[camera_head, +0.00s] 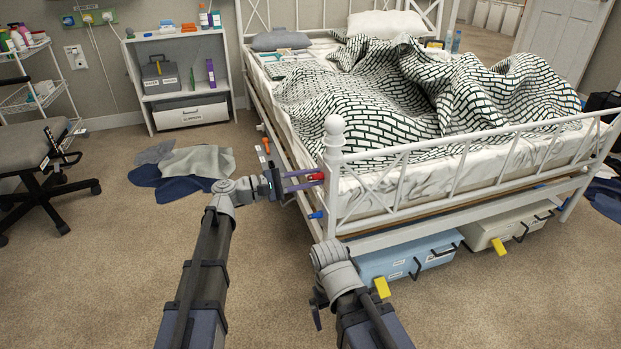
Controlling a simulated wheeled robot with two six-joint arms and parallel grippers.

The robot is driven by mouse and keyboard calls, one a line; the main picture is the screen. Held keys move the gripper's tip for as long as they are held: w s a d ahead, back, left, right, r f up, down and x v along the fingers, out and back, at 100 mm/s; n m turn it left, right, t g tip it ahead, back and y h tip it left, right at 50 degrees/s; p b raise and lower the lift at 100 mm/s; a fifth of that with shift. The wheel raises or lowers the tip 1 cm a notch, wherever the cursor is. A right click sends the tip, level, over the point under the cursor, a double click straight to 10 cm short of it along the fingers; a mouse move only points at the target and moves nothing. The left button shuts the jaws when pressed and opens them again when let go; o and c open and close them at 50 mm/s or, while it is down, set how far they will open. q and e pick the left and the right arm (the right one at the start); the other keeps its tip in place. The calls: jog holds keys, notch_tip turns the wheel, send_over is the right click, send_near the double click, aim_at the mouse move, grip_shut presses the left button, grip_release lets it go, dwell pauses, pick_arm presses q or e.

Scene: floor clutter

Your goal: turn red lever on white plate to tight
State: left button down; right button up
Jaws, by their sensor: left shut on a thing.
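The red lever (316,176) sits low on the side of the white bed frame, beside the bed's near corner post. My left gripper (304,181) reaches it from the left, with its two fingers pointing right and shut on the lever. The fingers hide part of the lever. The white plate behind it is too small and covered to make out, and no marking for tight can be read.
A blue lever (316,215) sits just below, and an orange lever (266,145) farther back along the bed side. The bed's corner post (333,150) stands close to the left gripper. Cloths (180,188) lie left. A blue box (410,257) is under the bed.

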pick_arm(q)
jog(key=m, duration=0.6)
jog(key=shift+f, duration=0.1)
jog(key=m, duration=0.6)
jog(key=shift+f+m, duration=0.15)
jog(key=shift+m, duration=0.25)
jog(key=m, duration=1.2)
jog(key=shift+w+f+m+b, duration=0.1)
jog(key=shift+m+b, duration=0.2)
jog(key=c, duration=0.8)
grip_release()
jog(key=shift+a, duration=0.15)
